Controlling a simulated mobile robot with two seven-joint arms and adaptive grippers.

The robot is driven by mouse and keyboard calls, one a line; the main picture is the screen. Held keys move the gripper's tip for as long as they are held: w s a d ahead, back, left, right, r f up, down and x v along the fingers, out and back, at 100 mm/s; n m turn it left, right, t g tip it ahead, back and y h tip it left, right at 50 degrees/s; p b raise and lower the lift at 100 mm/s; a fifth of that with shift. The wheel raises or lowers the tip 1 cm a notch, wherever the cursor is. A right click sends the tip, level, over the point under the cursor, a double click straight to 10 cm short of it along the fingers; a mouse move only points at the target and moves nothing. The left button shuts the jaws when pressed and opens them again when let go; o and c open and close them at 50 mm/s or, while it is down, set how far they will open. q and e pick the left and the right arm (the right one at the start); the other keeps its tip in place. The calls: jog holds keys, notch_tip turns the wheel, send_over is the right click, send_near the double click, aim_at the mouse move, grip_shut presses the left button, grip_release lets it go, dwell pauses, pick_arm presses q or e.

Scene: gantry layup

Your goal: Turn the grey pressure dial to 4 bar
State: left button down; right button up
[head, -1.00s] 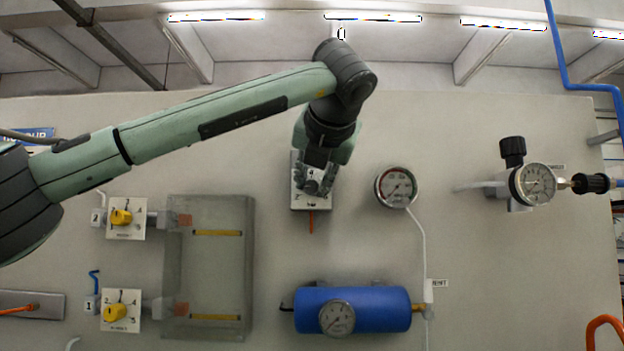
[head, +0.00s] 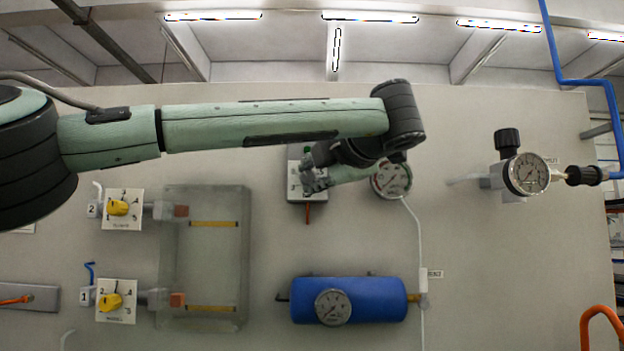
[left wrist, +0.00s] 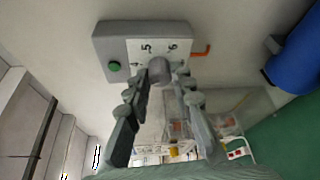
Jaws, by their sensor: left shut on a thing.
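The grey dial (left wrist: 159,70) sits on a white numbered plate on a grey box (head: 295,197), which also shows in the left wrist view (left wrist: 108,43). The numbers 5 and 6 show clearly beside the dial, and a 4 shows at the plate's edge. My left gripper (head: 311,182) reaches the dial from the right and is shut on it, one finger on each side in the left wrist view (left wrist: 164,76). I cannot tell which number the dial points to. My right gripper is not in view.
A round gauge (head: 391,191) right of the box is partly hidden by my left arm. A green button (left wrist: 114,67) and an orange lever (left wrist: 201,50) are on the box. A blue tank (head: 370,298) is below. Two yellow knobs (head: 118,208) (head: 111,302) are at left.

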pick_arm(q)
jog(key=m, duration=0.1)
jog(key=m+t+b, duration=0.1)
jog(key=m, duration=0.1)
jog(key=m+b, duration=0.1)
jog(key=shift+f+m+t+y, duration=0.3)
jog(key=shift+t+y, duration=0.1)
jog(key=shift+m+t+b, duration=0.4)
jog(key=shift+m+b, duration=0.15)
jog(key=shift+m, duration=0.35)
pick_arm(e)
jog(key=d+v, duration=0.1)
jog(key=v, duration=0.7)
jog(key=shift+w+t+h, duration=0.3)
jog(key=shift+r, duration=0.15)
pick_arm(q)
jog(key=c, duration=1.3)
grip_release()
jog(key=shift+s, duration=0.15)
jog(key=v, duration=1.1)
jog(key=shift+s+d, duration=0.2)
jog(key=shift+s, duration=0.15)
jog(key=shift+f, duration=0.1)
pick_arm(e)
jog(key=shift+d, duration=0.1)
